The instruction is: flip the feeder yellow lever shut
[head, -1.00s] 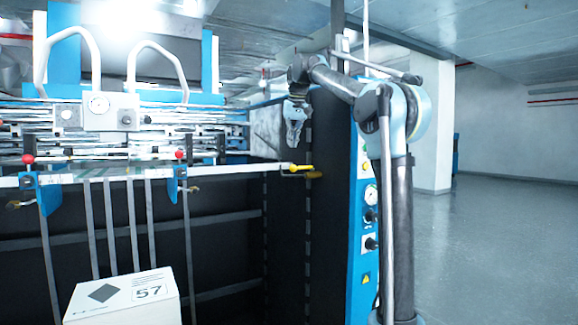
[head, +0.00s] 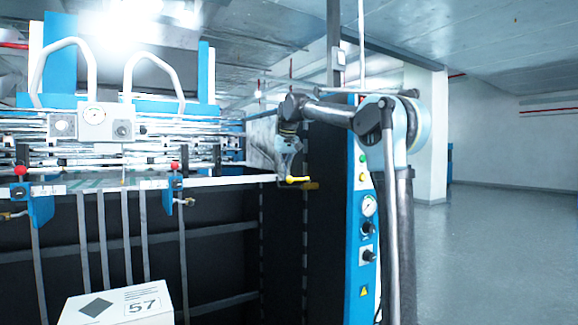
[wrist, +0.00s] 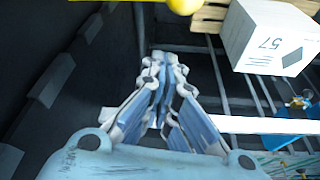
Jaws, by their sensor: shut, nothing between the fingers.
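The yellow lever (head: 298,179) sticks out to the right from the right end of the feeder's pale front rail (head: 225,182) in the head view. My gripper (head: 284,175) points down at that end of the rail, close beside the lever's left part. Whether they touch cannot be told. In the wrist view my gripper (wrist: 164,62) is shut and empty, its fingertips together. A round yellow knob (wrist: 184,6), probably the lever's end, shows at the top edge, beyond the fingertips. The rail (wrist: 240,124) runs to the right of the fingers.
A white box marked 57 (head: 120,306) stands low at the front left. Blue clamps with red knobs (head: 177,167) sit on the rail. The machine's dark side panel and blue control column (head: 364,235) stand right of the lever. Open floor lies farther right.

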